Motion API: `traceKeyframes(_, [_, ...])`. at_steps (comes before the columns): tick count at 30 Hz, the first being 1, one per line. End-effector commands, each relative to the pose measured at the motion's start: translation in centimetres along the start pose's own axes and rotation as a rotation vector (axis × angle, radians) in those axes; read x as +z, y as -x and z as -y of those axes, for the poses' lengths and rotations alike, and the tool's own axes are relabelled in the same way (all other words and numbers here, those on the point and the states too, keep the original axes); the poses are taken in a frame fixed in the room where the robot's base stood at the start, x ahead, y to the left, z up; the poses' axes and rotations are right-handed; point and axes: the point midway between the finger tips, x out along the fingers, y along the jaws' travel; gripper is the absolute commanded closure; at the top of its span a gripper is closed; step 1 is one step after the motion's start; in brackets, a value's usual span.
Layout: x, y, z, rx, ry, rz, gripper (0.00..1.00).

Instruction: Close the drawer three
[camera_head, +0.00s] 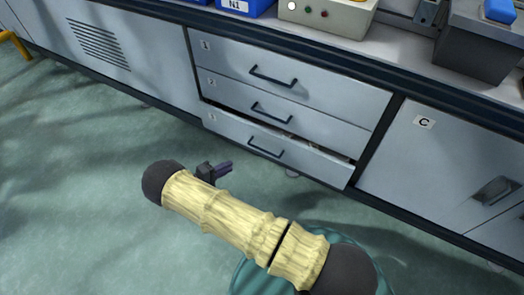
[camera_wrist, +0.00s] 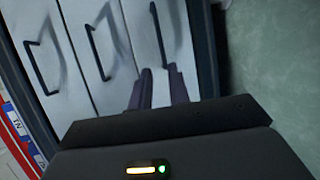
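Drawer three (camera_head: 225,125) is the lowest of the three grey drawers in the cabinet and stands slightly open, with a dark gap along its top edge. Its dark bar handle (camera_head: 265,148) faces me. In the wrist view the drawers appear turned sideways, and drawer three (camera_wrist: 176,45) is the rightmost, with its handle (camera_wrist: 158,35) ahead of the fingers. My gripper (camera_head: 224,168) is in front of and left of that handle in the head view. In the wrist view its fingers (camera_wrist: 160,74) are apart, with pale surface showing between them and nothing held. Contact with the drawer cannot be told.
Drawers one (camera_head: 300,60) and two (camera_head: 230,88) above look shut. A cabinet door marked C (camera_head: 440,155) is at the right. A blue bin (camera_head: 245,8) and a beige box (camera_head: 330,18) stand on the counter. The green floor (camera_head: 80,200) in front is clear.

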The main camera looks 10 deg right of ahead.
Motion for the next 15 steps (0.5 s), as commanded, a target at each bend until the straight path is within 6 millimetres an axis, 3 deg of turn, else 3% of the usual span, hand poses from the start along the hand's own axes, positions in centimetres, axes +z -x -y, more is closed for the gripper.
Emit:
traceKeyframes(8, [0.0, -1.4, 0.1, 0.001, 0.002, 0.001, 0.82])
traceKeyframes(15, [0.0, -5.3, 0.3, 0.001, 0.003, 0.002, 0.82])
